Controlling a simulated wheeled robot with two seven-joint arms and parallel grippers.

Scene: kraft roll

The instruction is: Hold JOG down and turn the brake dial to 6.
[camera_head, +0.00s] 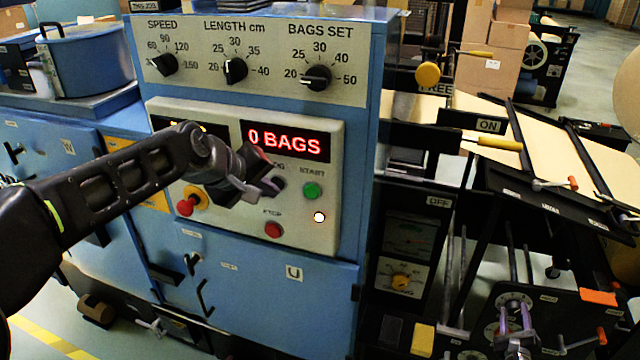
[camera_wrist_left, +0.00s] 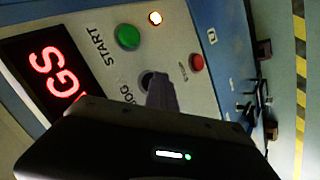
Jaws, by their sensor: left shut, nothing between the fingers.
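The control panel (camera_head: 240,225) carries the JOG button (camera_head: 279,187), dark and mostly covered by my left gripper (camera_head: 268,188). The left gripper is shut and empty, its tips at the button. In the left wrist view the fingertips (camera_wrist_left: 160,95) lie over the button's place beside the JOG label (camera_wrist_left: 127,98); I cannot tell whether it is pressed.
A green START button (camera_head: 311,191), a red stop button (camera_head: 273,230), a lit white lamp (camera_head: 319,217) and a red knob (camera_head: 187,206) surround my left gripper. The display (camera_head: 285,141) reads 0 BAGS.

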